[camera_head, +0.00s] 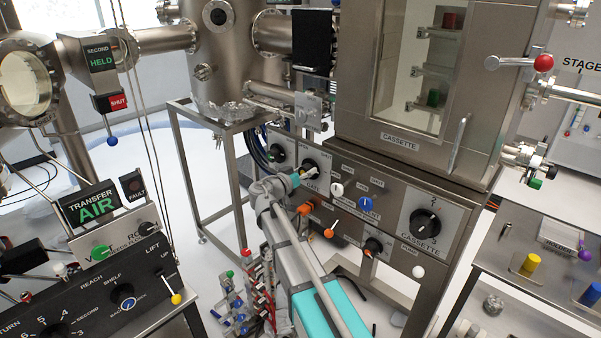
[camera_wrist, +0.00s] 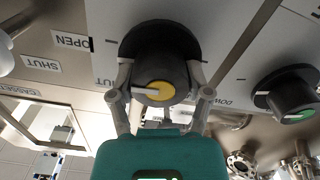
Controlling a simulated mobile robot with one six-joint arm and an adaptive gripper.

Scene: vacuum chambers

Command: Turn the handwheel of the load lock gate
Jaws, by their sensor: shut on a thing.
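The gate handwheel (camera_head: 311,165) is a dark round knob on the steel front panel, above the label GATE. In the wrist view the handwheel (camera_wrist: 178,68) shows a yellow centre and a pale pointer mark that lies toward the left. My gripper (camera_wrist: 160,80) is shut on it, one finger on each side of the rim. In the head view my gripper (camera_head: 298,178) reaches the panel and partly covers the knob. The labels OPEN (camera_wrist: 78,40) and SHUT (camera_wrist: 42,64) are left of the handwheel in the wrist view.
A knob with a green centre (camera_wrist: 290,92) sits beside the handwheel. White (camera_head: 336,189) and blue (camera_head: 365,203) knobs and orange-tipped controls are close by on the panel. The cassette chamber (camera_head: 385,135) stands above. A control console (camera_head: 85,300) is at left.

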